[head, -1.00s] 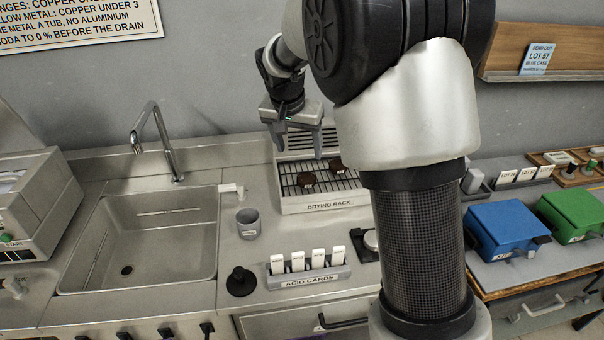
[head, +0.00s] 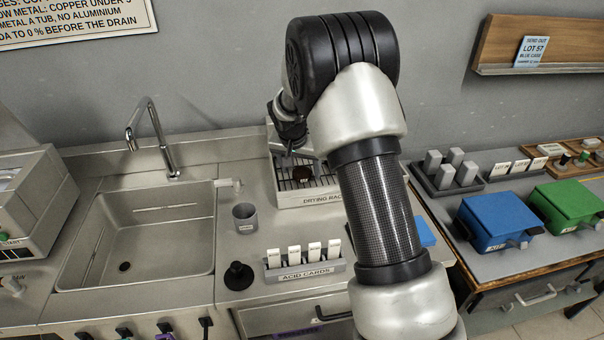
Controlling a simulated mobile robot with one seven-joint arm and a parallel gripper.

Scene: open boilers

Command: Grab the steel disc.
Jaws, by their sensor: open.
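A dark brown disc (head: 302,173) lies on the wire grid of the drying rack (head: 318,199). Its label is too small to read, so I cannot tell whether it is the steel disc. My gripper (head: 303,155) is open and points down just above this disc, with its far parts partly hidden behind my arm. I cannot tell whether the fingers touch the disc. My arm covers the right part of the rack and anything lying there.
Left of the rack are a sink (head: 150,235) with a faucet (head: 152,135), a grey cup (head: 246,216) and a black knob (head: 238,276). Blue (head: 497,222) and green boxes (head: 568,205) stand on the right bench.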

